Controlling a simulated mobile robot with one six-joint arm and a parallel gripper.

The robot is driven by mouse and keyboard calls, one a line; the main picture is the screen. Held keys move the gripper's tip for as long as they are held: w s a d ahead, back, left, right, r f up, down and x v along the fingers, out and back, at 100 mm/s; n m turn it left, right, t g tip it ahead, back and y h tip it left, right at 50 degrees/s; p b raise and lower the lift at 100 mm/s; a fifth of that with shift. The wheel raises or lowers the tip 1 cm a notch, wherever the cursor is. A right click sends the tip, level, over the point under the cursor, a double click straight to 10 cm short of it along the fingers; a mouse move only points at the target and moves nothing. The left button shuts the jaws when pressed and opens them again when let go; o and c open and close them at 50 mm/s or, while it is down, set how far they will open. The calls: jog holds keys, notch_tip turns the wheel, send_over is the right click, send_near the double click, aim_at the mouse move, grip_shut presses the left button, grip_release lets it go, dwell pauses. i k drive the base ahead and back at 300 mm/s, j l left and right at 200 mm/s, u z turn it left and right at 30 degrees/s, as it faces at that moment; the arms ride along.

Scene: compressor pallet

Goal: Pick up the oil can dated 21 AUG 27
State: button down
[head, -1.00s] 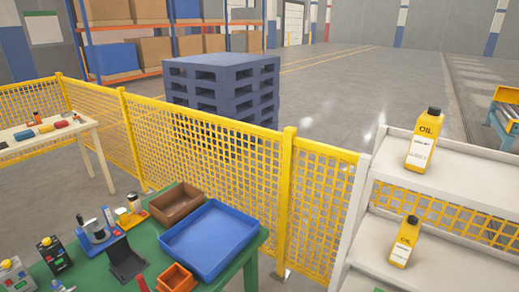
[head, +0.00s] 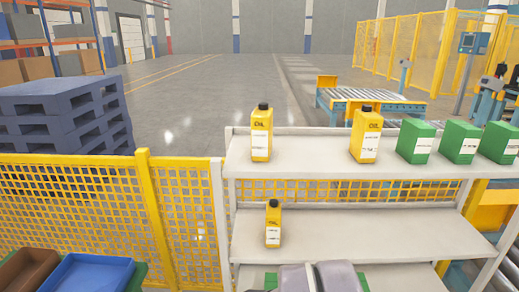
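Three yellow oil cans with black caps and white labels stand upright on a light grey shelf rack (head: 330,236). One oil can (head: 261,143) is at the left of the top shelf. A second oil can (head: 359,122) is near the middle of the top shelf. A smaller-looking oil can (head: 273,212) is on the shelf below, toward the left. The label dates are too small to read, so I cannot tell which one reads 21 AUG 27. My gripper's fingers are not visible; grey rounded parts at the bottom edge look like my arm.
Several green boxes (head: 416,142) stand right of the cans on the top shelf. A yellow mesh fence (head: 80,205) runs left of the rack. A blue tray (head: 90,274) is at the lower left. A roller conveyor (head: 370,96) stands behind. The middle shelf is mostly bare.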

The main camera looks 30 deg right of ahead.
aim_at(368, 127)
jog(key=k+j+z, duration=0.15)
jog(key=z, duration=1.35)
